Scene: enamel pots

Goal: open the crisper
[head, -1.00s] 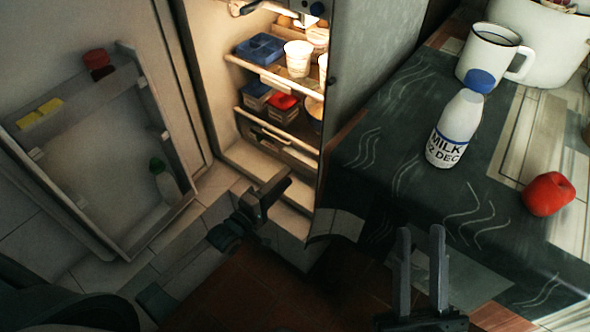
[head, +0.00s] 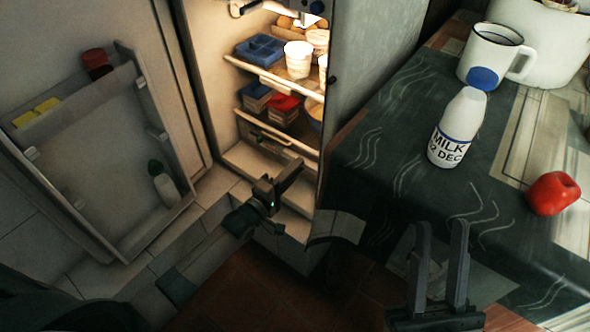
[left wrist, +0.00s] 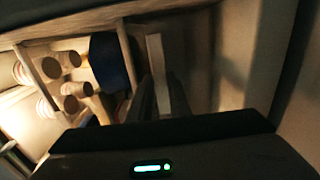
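The fridge stands open. Its crisper (head: 268,150) is low in the compartment, below the lower shelf, and its front is partly hidden by my left gripper. My left gripper (head: 297,168) is at the bottom of the fridge opening, in front of the crisper. In the left wrist view its two dark fingers (left wrist: 160,88) stand a little apart, with a pale strip showing between and beyond them. I cannot tell whether they touch this strip. My right gripper (head: 440,230) is open and empty by the front edge of the counter.
The open fridge door (head: 100,150) takes up the left side. Shelves above hold a blue tray (head: 260,50), white tubs (head: 298,60) and boxes. The counter at right carries a milk bottle (head: 458,130), a mug (head: 490,55) and a red apple (head: 552,194).

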